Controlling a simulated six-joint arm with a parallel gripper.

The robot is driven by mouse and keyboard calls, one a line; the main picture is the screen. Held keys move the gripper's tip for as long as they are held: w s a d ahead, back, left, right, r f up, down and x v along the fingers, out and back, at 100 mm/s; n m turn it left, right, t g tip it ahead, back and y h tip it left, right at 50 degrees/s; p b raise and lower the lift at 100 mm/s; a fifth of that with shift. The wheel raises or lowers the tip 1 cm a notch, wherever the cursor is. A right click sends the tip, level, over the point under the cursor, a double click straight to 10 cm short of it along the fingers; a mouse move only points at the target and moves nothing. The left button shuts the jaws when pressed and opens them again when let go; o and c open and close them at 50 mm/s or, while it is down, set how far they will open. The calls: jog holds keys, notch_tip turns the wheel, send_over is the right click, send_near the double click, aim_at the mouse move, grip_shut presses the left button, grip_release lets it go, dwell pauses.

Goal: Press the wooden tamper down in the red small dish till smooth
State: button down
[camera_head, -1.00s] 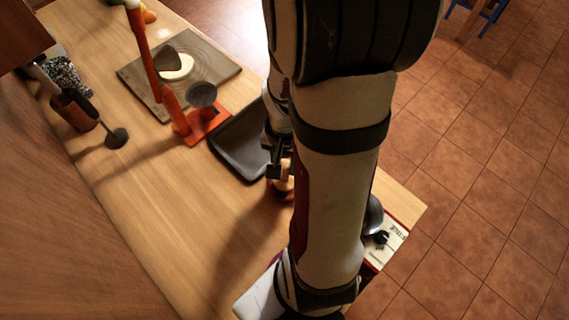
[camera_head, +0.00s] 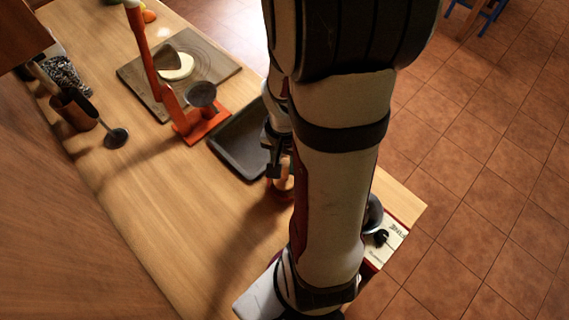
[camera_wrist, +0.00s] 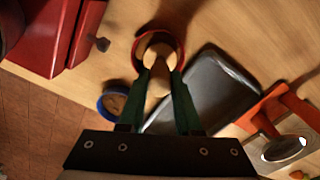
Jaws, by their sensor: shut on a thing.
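The wooden tamper (camera_wrist: 158,67) is light wood and sits between the fingers of my gripper (camera_wrist: 160,83) in the wrist view. My gripper is shut on it. The tamper's wide end is over or inside the red small dish (camera_wrist: 139,45), whose red rim shows around it. I cannot tell how deep the tamper reaches, and the contents of the dish are hidden. In the head view my arm covers most of this area; my gripper (camera_head: 273,168) shows at the arm's left edge, with the red dish (camera_head: 284,194) just below it.
A dark tray (camera_wrist: 205,95) lies close beside the dish. A blue small dish (camera_wrist: 113,100) stands on its other side, and a red box (camera_wrist: 50,35) is at upper left. An orange press (camera_head: 203,123) and a board (camera_head: 214,66) with dough stand farther off. The left counter is mostly clear.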

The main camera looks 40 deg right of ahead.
jog(key=shift+s+a, duration=0.1)
jog(key=shift+s+a, duration=0.1)
jog(key=shift+s, duration=0.05)
jog(key=shift+f, duration=0.1)
dwell(0.4)
dwell(0.9)
jog(key=shift+f, duration=0.95)
jog(key=shift+r, duration=1.05)
jog(key=shift+r, duration=0.1)
